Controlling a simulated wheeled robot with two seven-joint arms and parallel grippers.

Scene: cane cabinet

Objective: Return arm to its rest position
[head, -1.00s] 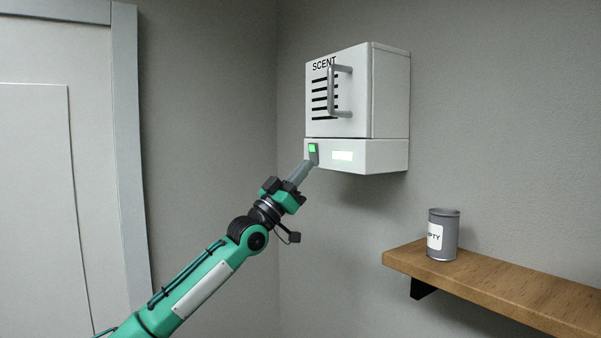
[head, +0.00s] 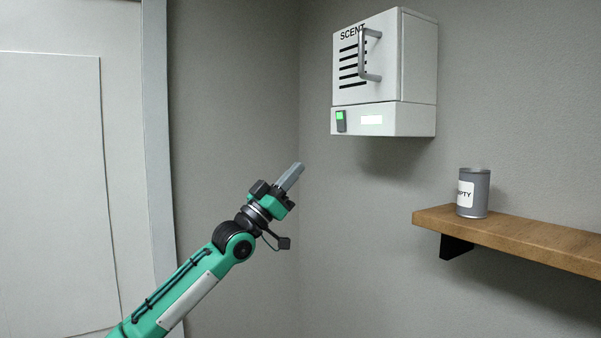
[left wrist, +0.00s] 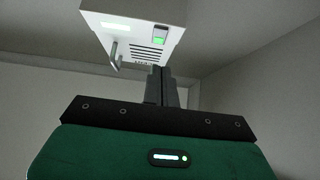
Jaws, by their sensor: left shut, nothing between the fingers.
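My left gripper (head: 299,167) is shut and empty in the head view, in open air below and left of the white scent dispenser (head: 418,70). Its fingers point up and to the right and do not touch the dispenser. The dispenser is on the wall, with a grey handle (head: 363,55) on its shut front and a switch lit green (head: 340,120) at lower left. In the left wrist view the shut fingers (left wrist: 161,72) stand in front of the dispenser (left wrist: 135,30). My right gripper is in neither view.
A wooden shelf (head: 520,236) is on the wall at right, with a grey can (head: 480,192) labelled "EMPTY" in part standing on it. A pale door (head: 50,190) with a frame is at left. The space between the door and the shelf is free around my left arm.

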